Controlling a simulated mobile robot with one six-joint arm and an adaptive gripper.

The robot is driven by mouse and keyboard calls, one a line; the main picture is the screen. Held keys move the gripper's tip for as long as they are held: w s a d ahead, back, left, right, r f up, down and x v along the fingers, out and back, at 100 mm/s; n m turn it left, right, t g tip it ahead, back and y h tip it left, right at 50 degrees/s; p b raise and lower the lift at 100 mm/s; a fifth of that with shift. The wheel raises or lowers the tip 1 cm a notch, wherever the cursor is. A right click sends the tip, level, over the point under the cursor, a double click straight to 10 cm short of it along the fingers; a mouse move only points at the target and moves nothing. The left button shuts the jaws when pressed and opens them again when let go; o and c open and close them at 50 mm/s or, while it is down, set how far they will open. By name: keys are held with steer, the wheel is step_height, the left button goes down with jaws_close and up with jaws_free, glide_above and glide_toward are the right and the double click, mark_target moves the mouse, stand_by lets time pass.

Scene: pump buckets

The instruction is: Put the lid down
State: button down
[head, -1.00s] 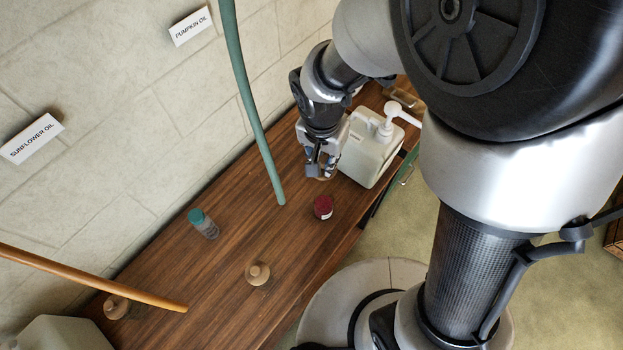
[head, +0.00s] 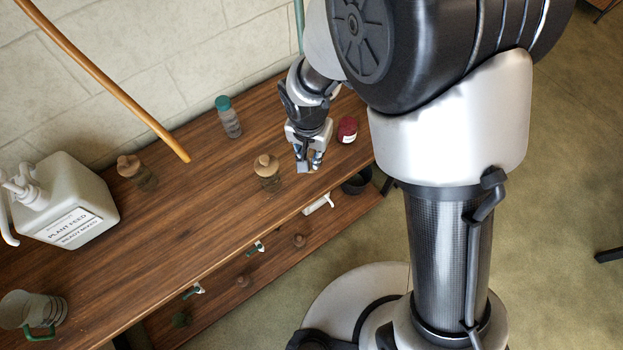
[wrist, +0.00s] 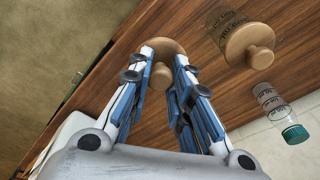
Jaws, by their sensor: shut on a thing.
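My gripper (head: 308,166) is over the front part of the wooden counter, just right of a glass jar with a wooden lid. In the wrist view my gripper (wrist: 163,70) is shut on a round wooden lid (wrist: 165,47), with its knob between the fingertips. The fingers hide this lid in the head view. I cannot tell whether it touches the counter. The lidded jar (head: 266,172) stands upright beside my gripper; it also shows in the wrist view (wrist: 250,45). A second lidded jar (head: 136,171) stands further left.
A red jar (head: 347,130) stands just right of my gripper. A teal-capped bottle (head: 229,118) stands behind. A plant feed container (head: 70,205) with a pump and a glass jug (head: 35,312) are at left. An orange hose (head: 105,82) hangs over the counter (head: 190,225).

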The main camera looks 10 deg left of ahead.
step_height(320, 180, down, 12)
steer(key=b, duration=0.3)
steer(key=shift+b, duration=0.3)
steer(key=shift+s, duration=0.1)
steer(key=shift+f, duration=0.2)
steer(key=c, duration=1.5)
jaws_free()
steer(key=shift+o, duration=0.2)
steer(key=shift+r, duration=0.1)
steer(key=r+p, duration=0.1)
steer(key=r, duration=0.3)
steer(key=s+r+p, duration=0.1)
steer(key=r, duration=0.3)
steer(key=r+p, duration=0.2)
steer(key=r, duration=0.2)
steer(key=shift+s, duration=0.25)
steer(key=shift+d+r, duration=0.1)
